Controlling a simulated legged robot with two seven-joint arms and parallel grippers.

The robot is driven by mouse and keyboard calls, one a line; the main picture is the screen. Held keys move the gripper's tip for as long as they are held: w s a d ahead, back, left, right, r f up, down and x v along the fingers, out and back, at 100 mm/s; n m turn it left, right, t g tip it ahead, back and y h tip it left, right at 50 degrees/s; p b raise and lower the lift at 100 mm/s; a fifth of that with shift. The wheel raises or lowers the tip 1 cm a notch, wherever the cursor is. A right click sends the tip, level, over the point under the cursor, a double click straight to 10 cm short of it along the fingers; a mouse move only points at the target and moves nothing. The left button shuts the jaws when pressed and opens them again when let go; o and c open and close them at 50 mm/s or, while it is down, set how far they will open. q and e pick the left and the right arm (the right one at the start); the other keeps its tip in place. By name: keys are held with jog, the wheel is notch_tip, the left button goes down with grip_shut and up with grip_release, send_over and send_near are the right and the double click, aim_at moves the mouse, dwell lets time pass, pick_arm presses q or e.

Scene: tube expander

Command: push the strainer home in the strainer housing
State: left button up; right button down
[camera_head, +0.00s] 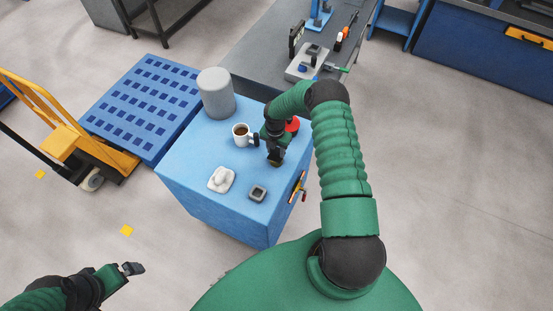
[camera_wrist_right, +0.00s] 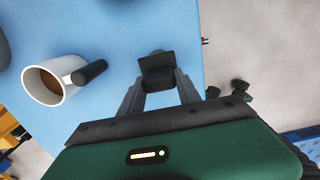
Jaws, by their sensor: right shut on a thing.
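My right gripper (camera_head: 275,155) is low over the right part of the blue cabinet top. In the right wrist view its two fingers (camera_wrist_right: 157,82) are shut on a small dark block-like piece (camera_wrist_right: 156,62), which I take for the strainer; the fingers partly hide it. A small dark grey square block with a recessed top (camera_head: 257,193) sits on the cabinet nearer the front edge, apart from the gripper. It may be the strainer housing, but I cannot tell for sure. My left gripper (camera_head: 133,268) is at lower left, away from the cabinet; its finger gap is unclear.
On the blue cabinet (camera_head: 195,150) stand a coffee mug (camera_head: 240,138), a grey cylinder (camera_head: 215,95) and a white fitting (camera_head: 221,180). A red thing (camera_head: 292,124) shows behind my right wrist. A grey bench (camera_head: 262,50) with tools stands behind. A blue pallet (camera_head: 145,105) lies left.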

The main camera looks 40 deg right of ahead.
jog(key=shift+c, duration=1.9)
grip_release()
jog(key=o, duration=0.4)
